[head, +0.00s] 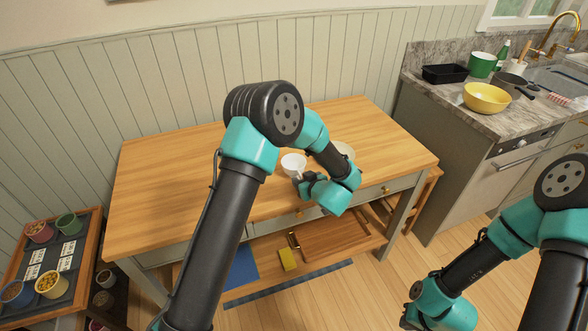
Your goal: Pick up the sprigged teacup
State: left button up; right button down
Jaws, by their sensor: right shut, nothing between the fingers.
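A small white cup (292,162) stands on the wooden table, near its middle; any sprig pattern is too small to make out. My left gripper (301,181) is low over the table at the near right side of the cup. Its fingers are mostly hidden by my wrist, so I cannot tell whether they are open or shut, or whether they touch the cup. My right arm hangs at the lower right, away from the table, and its gripper is cut off by the bottom edge.
A counter at the right holds a yellow bowl (486,97), a black tray (445,73) and a green pot (482,64). Pots fill a tray at far left.

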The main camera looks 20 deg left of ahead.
pick_arm(q)
jog(key=shift+w+a+f, duration=0.1)
jog(key=shift+w+a, duration=0.05)
jog(key=shift+c, duration=0.4)
grip_shut()
